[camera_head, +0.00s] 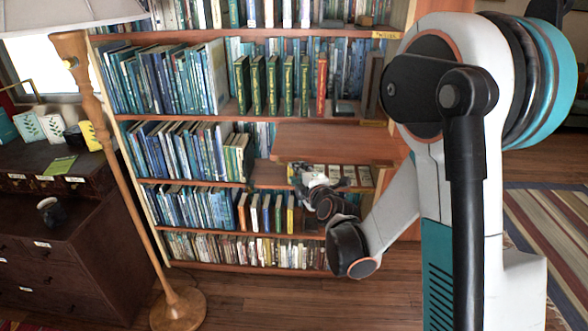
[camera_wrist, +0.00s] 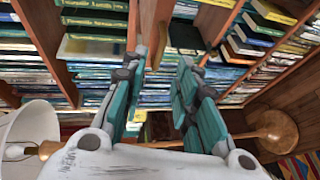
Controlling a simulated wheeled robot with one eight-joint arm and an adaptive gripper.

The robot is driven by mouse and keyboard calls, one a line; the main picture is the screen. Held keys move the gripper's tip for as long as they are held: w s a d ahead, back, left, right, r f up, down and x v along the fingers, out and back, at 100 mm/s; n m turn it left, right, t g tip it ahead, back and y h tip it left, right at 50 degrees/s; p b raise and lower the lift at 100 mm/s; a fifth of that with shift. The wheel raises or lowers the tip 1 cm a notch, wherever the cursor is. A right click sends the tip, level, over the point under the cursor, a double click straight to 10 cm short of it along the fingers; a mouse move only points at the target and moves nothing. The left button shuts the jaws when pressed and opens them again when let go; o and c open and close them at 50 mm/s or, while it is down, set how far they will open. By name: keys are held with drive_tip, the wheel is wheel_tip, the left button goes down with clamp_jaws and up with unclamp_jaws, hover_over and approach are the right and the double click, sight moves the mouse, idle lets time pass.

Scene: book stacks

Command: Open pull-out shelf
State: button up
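The pull-out shelf (camera_head: 335,143) is a reddish-brown board in the middle of the bookcase, and in the head view it sticks out in front of the books. My gripper (camera_head: 315,178) is just below it, in front of a lower row of books. In the wrist view my gripper (camera_wrist: 162,60) has its two teal fingers spread apart. A wooden board (camera_wrist: 152,28), which looks like the pull-out shelf, has its near end between or just beyond the fingertips. I cannot tell whether they touch it.
The bookcase (camera_head: 153,36) is full of books. A floor lamp (camera_head: 127,180) stands at its left front, and also shows behind my gripper in the wrist view (camera_wrist: 275,130). A dark cabinet (camera_head: 80,255) with a mug is at left.

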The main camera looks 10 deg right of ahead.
drive_tip(key=v, duration=0.4)
drive_tip(key=shift+s+r, duration=0.1)
drive_tip(key=shift+s, duration=0.3)
drive_tip(key=s+a+r+m+g, duration=0.2)
drive_tip(key=s+r+m, duration=0.1)
drive_tip(key=s+m, duration=0.15)
drive_tip(key=s+a+r+m+g, duration=0.1)
drive_tip(key=s+r+m+g, duration=0.15)
drive_tip(key=s, duration=0.35)
drive_tip(key=s+d+m+g, duration=0.1)
drive_tip(key=s+m, duration=0.4)
drive_tip(key=s, duration=0.5)
drive_tip(key=s+d+f+m+g+h, duration=0.1)
drive_tip(key=s+m+g, duration=0.2)
drive_tip(key=s+m, duration=0.3)
drive_tip(key=s, duration=0.4)
drive_tip(key=shift+d, duration=0.25)
